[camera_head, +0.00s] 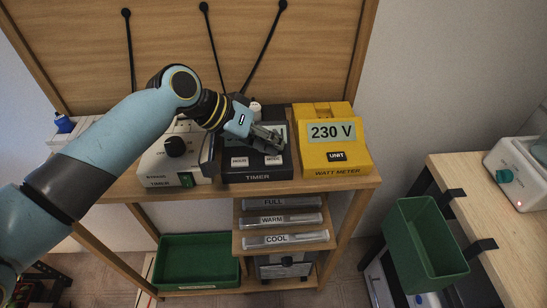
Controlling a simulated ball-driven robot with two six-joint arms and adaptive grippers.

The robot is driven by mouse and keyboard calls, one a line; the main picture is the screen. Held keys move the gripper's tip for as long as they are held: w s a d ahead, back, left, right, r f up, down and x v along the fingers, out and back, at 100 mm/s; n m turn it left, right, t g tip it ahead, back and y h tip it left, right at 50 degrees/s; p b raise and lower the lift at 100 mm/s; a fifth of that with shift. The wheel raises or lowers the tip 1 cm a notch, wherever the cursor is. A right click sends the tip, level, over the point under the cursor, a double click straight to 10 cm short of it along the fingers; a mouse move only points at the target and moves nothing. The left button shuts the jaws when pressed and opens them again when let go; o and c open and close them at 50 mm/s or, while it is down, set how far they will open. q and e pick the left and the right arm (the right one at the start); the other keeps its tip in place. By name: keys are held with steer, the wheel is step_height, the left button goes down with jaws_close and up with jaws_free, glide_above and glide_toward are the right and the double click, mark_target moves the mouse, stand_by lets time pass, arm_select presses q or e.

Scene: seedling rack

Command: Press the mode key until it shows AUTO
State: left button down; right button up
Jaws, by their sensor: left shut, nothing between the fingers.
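A black timer (258,177) stands on the rack's top shelf, marked TIMER on its front. It has two pale keys side by side, a left key (240,161) and a right key (273,160); their small lettering is hard to read, so I cannot tell which is the mode key. My left gripper (276,146) is shut and empty over the timer's upper part, just behind the right key. Whether it touches the timer is unclear. The gripper covers most of the timer's display, and I cannot read the mode. My right gripper is not in view.
A yellow watt meter (350,160) showing 230 V stands close right of the timer. A white timer box (160,165) with a black knob stands at left, partly behind my arm. Below are labelled drawers (285,238) and a green tray (195,262); a green bin (425,245) hangs at right.

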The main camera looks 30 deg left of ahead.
arm_select(q)
steer(key=shift+f, duration=0.35)
steer(key=shift+f, duration=0.3)
stand_by(0.4)
stand_by(0.4)
steer(key=shift+r+p, duration=0.55)
steer(key=shift+r, duration=0.2)
step_height(320, 180, up, 5)
steer(key=p, duration=0.5)
steer(key=shift+r, duration=0.1)
stand_by(0.5)
